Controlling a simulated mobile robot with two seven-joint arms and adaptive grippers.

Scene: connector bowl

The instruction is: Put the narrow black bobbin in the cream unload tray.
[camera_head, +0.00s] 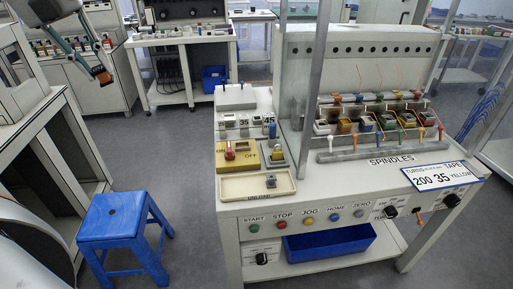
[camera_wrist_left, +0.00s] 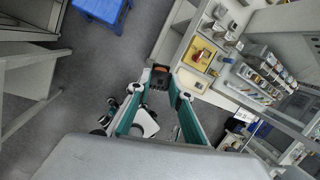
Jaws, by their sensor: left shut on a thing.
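The cream unload tray (camera_head: 237,188) lies on the front left corner of the machine bench. A small dark grey piece (camera_head: 271,181) stands in its right part. The tray also shows in the left wrist view (camera_wrist_left: 189,86), to the right of my fingers. My left gripper (camera_head: 103,75) is at the upper left of the head view, well away from the tray. It is shut on a small black bobbin (camera_wrist_left: 160,72) with an orange-brown part, held up above the floor. I cannot tell its width exactly. My right gripper is not in view.
A blue stool (camera_head: 112,217) stands on the floor left of the bench. Yellow fixtures (camera_head: 235,153) sit behind the tray. A clear guard with metal posts (camera_head: 313,90) stands by the spindles. A blue bin (camera_head: 330,244) is on the shelf below.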

